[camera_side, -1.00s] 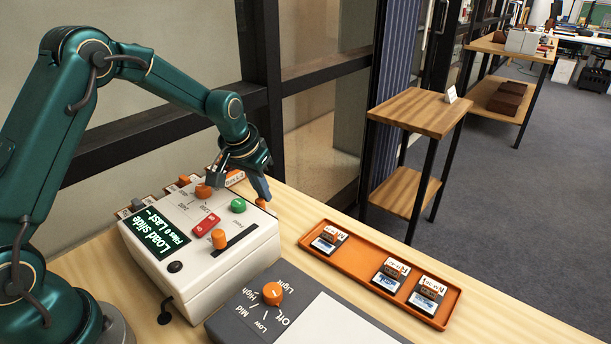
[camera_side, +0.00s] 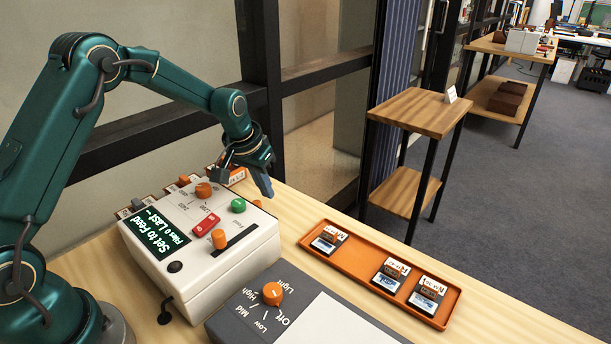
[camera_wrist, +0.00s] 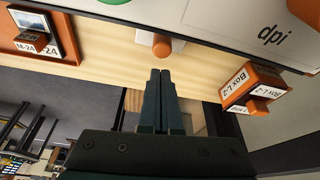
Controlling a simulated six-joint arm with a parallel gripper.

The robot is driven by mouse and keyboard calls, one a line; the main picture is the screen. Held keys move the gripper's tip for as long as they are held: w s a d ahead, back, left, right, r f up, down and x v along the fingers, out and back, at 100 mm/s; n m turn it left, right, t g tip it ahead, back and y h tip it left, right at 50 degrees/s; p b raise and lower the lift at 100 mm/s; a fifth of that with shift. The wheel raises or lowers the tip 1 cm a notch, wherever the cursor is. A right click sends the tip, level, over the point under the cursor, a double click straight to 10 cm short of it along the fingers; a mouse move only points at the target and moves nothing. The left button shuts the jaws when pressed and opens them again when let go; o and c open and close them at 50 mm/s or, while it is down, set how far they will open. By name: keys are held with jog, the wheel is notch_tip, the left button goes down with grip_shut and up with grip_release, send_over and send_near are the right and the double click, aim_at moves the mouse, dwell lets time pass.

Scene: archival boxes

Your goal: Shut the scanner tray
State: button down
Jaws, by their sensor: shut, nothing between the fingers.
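The scanner (camera_side: 215,240) is a cream box with a green-lit screen (camera_side: 163,236) reading "Set to Feed" and several knobs and buttons on top. The tray's small orange knob (camera_side: 257,203) shows at the scanner's far right side, close in against the body. In the wrist view the orange knob (camera_wrist: 162,44) stands out from a pale front (camera_wrist: 146,38) at the scanner's edge. My gripper (camera_side: 268,192) is shut and empty, just outside and above the knob. In the wrist view its fingertips (camera_wrist: 160,72) point at the knob with a small gap.
An orange tray (camera_side: 345,268) with several slides lies right of the scanner. A grey light box (camera_side: 335,325) stands in front. A small orange box labelled "Box L-2" (camera_wrist: 246,84) sits near my fingers. Bare wood lies between the scanner and the orange tray.

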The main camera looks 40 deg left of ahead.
jog(key=shift+w+a, duration=0.1)
jog(key=shift+w, duration=0.65)
jog(key=s+d+r+t, duration=0.1)
jog(key=s+d+r, duration=0.15)
jog(key=r, duration=0.55)
jog(key=s+d+r+t, duration=0.1)
jog(key=s+r, duration=0.2)
jog(key=r, duration=0.5)
jog(key=s+d+r+m+t, duration=0.1)
jog(key=s+d, duration=0.1)
jog(key=s, duration=0.5)
jog(key=s+d+r+m, duration=0.1)
jog(key=s+d, duration=0.2)
jog(key=s, duration=0.5)
jog(key=shift+g+h, duration=0.3)
jog(key=shift+g, duration=0.3)
jog(key=s+f, duration=0.5)
jog(key=shift+s+f, duration=0.25)
jog(key=shift+s, duration=0.05)
